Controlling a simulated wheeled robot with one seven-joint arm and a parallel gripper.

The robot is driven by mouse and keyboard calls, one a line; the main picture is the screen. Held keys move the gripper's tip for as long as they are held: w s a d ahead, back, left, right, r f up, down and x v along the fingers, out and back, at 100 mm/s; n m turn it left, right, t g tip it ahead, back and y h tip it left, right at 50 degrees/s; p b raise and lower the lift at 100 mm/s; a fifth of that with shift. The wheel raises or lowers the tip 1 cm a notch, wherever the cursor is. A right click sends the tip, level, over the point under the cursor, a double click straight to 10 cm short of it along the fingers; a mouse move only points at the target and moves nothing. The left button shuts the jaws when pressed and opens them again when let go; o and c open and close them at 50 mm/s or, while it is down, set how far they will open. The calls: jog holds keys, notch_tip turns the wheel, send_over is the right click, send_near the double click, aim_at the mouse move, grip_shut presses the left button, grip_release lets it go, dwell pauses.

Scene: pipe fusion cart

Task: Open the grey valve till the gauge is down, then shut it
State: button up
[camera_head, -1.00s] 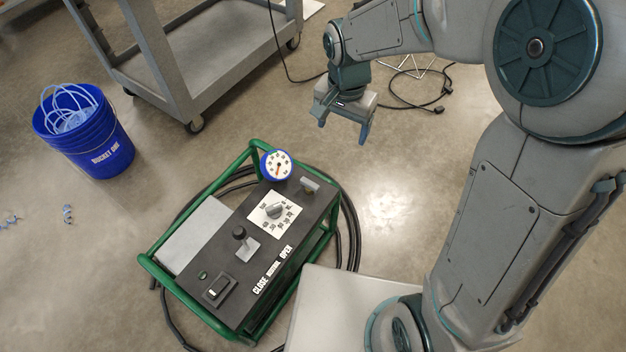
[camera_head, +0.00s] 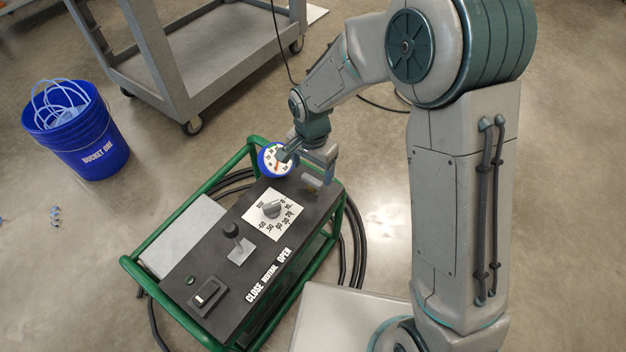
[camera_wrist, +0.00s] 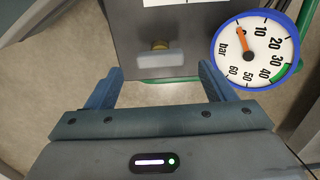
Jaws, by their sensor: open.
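The grey valve is a flat grey bar handle (camera_wrist: 159,58) on a brass stem, on the dark panel of the green-framed cart. In the head view the handle (camera_head: 312,180) is partly hidden by my gripper (camera_head: 306,166). In the wrist view my gripper (camera_wrist: 158,74) is open and empty, its fingers apart on either side of the handle's line, with the handle just beyond the tips. The blue-rimmed gauge (camera_wrist: 262,62) is beside the valve, marked in bar. Its orange needle points up and left, near the low end. In the head view the gauge (camera_head: 270,165) is partly covered.
The panel carries a dial knob (camera_head: 271,209), a black lever (camera_head: 232,231) and a rocker switch (camera_head: 207,294). Black hoses loop round the cart. A blue bucket (camera_head: 95,155) stands at left and a grey trolley (camera_head: 160,85) behind. Floor to the right is clear.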

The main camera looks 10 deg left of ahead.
aim_at(312, 179)
jog(key=shift+f+b, duration=0.45)
jog(key=shift+f, duration=1.4)
jog(key=shift+d, duration=0.1)
jog(key=c, duration=1)
